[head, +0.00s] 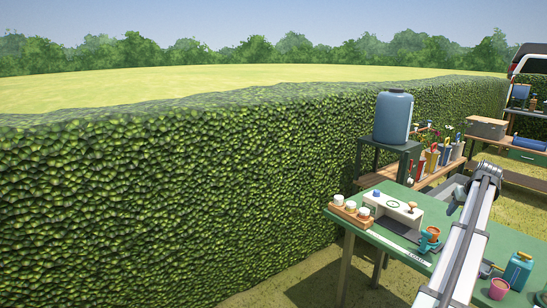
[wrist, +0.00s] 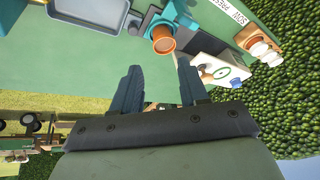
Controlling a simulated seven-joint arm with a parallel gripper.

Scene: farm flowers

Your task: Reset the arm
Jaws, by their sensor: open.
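My gripper (wrist: 158,66) shows in the wrist view with its two dark fingers apart and nothing between them. Past the fingertips is the green table (wrist: 95,75), with a blue holder carrying an orange-brown cup (wrist: 163,42) beyond them. The white press unit (wrist: 210,72) lies to the right of the fingers, partly behind the right one. In the head view my pale arm rises from the bottom over the right part of the green table (head: 352,222). The fingers cannot be made out clearly there.
On the table are a white press unit (head: 394,209), a wooden rack with white pots (head: 350,212), an orange-brown cup (head: 431,238), a pink pot (head: 499,289) and a teal can (head: 518,270). A blue water tank (head: 393,118) stands behind. A tall hedge (head: 150,200) fills the left.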

